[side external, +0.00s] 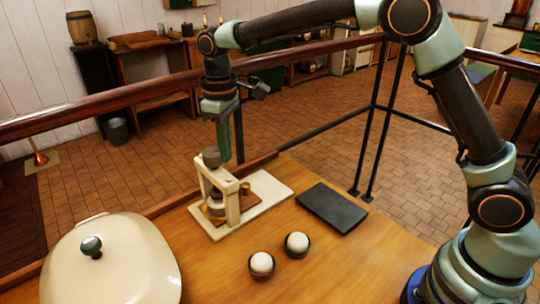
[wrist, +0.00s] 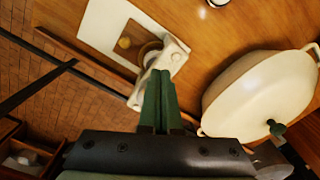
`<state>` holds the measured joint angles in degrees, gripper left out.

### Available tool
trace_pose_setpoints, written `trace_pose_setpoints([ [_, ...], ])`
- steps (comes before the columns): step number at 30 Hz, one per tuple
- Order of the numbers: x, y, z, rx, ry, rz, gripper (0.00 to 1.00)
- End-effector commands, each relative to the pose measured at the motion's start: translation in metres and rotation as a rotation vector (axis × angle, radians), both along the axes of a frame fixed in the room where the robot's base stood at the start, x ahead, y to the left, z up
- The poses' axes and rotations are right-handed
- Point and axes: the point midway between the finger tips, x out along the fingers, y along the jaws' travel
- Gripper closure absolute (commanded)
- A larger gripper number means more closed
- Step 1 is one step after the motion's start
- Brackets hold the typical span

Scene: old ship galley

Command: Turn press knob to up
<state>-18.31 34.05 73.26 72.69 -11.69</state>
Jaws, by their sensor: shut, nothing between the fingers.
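The press (side external: 231,205) is a small cream frame standing on a pale board (side external: 268,188) near the table's far edge. Its grey round knob (side external: 211,157) sits on top of the frame. My gripper (side external: 224,158) points down with its green fingers shut and empty, just right of and seemingly behind the knob in the side view. Whether they touch cannot be told. In the wrist view the closed fingers (wrist: 160,74) overlap the cream press frame (wrist: 174,58), and the knob is not clearly seen there.
A large cream lidded pot (side external: 120,265) stands at the table's front left. A dark flat slab (side external: 332,208) lies farther right. A wooden rail (side external: 150,96) runs behind the table.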

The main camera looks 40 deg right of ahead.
Motion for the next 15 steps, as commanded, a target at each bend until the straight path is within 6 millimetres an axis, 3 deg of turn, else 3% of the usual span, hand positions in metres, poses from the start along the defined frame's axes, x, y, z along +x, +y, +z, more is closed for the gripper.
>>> trace_pose_setpoints([
  [15,0.0051,0.0019,0.0001,0.0,0.0,0.0,1.0],
])
